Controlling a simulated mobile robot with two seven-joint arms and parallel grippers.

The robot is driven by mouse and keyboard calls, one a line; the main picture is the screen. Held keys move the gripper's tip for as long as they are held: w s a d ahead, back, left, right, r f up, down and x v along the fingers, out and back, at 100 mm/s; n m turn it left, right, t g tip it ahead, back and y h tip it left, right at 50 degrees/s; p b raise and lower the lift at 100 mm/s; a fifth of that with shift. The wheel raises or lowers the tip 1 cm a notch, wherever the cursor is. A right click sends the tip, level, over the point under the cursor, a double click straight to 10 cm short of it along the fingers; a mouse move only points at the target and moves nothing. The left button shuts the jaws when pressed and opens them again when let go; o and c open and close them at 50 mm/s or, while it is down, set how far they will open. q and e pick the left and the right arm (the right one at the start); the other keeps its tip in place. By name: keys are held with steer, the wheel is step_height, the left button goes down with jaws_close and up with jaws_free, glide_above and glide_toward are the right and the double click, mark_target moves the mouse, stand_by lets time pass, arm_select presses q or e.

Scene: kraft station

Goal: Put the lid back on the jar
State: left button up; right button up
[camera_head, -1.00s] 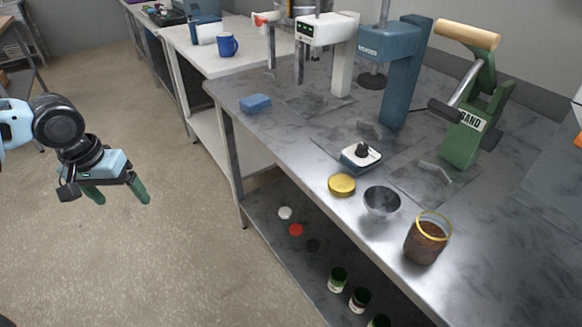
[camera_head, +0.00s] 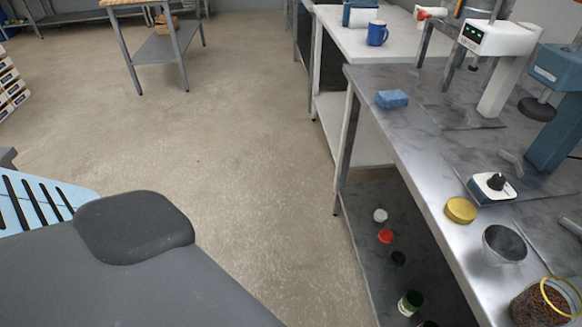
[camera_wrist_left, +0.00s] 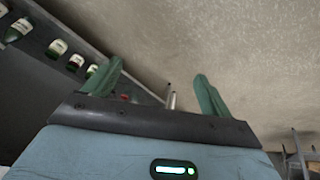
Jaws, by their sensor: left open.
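The round gold-yellow lid (camera_head: 460,210) lies flat on the grey metal bench near its front edge, at the right of the head view. The jar (camera_head: 538,305) stands upright at the lower right, partly cut by the frame. It is glass with brown contents and a yellow ring at its open top. A metal bowl (camera_head: 503,246) stands between lid and jar. My left gripper (camera_wrist_left: 158,72) shows only in the left wrist view, with its two green fingers apart and nothing between them. My right gripper is not in view.
A scale-like device (camera_head: 493,187) sits behind the lid, and a blue sponge (camera_head: 391,99) lies farther along the bench. Several bottles, including one green-bodied bottle (camera_head: 410,303), stand on the lower shelf. The floor left of the bench is open.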

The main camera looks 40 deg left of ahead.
arm_select(q)
steer(key=s+d+m+t, duration=0.1)
steer(key=s+d+t, duration=0.1)
steer(key=d, duration=1.5)
steer(key=shift+s+r, duration=0.2)
steer(key=shift+s, duration=0.4)
steer(key=shift+d, duration=0.1)
